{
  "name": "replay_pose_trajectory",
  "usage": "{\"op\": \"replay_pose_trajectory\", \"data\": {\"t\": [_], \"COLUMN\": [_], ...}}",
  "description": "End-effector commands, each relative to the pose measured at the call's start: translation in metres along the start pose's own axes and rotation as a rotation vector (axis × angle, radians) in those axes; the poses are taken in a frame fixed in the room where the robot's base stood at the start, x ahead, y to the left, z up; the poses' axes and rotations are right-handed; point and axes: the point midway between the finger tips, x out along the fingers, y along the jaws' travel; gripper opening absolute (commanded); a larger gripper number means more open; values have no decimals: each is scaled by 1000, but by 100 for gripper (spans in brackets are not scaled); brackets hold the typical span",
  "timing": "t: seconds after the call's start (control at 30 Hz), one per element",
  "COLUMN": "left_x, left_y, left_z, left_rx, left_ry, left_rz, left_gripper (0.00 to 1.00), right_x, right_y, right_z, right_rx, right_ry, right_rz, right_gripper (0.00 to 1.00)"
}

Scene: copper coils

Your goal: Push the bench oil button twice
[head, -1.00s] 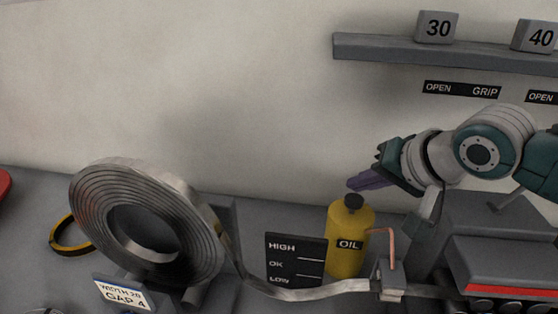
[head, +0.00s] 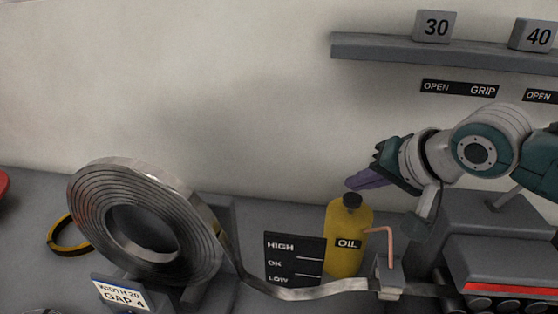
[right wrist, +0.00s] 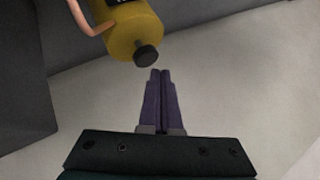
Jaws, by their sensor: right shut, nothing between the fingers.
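A yellow oil bottle (head: 347,236) with a black cap (head: 352,201) and an OIL label stands upright on the bench, behind the metal strip. The cap is the only button-like part I see on it. My right gripper (head: 352,184) is shut and empty, its purple fingers just above the cap in the head view. In the right wrist view, the shut fingertips (right wrist: 161,72) point toward the bottle (right wrist: 128,28) and its black cap (right wrist: 146,54), with a small gap between them. My left gripper is not in view.
A large metal coil (head: 145,222) stands at left, its strip (head: 310,292) running right past a HIGH/OK/LOW gauge board (head: 294,258). A copper-coloured bent tube (head: 389,246) rises beside the bottle. A grey machine (head: 500,262) stands at right. A shelf (head: 390,48) carries blocks marked 30 and 40.

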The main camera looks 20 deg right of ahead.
Motion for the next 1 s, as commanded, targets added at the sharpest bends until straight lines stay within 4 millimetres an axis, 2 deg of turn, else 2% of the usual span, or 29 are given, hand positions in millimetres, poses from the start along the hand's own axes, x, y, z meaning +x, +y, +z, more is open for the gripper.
{"op": "replay_pose_trajectory", "data": {"t": [1.0], "left_x": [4], "left_y": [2], "left_z": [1], "left_rx": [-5], "left_ry": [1], "left_rz": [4], "left_gripper": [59], "right_x": [9], "right_y": [7], "right_z": [7], "right_rx": [1], "right_ry": [0], "right_rz": [0], "right_gripper": [0]}}
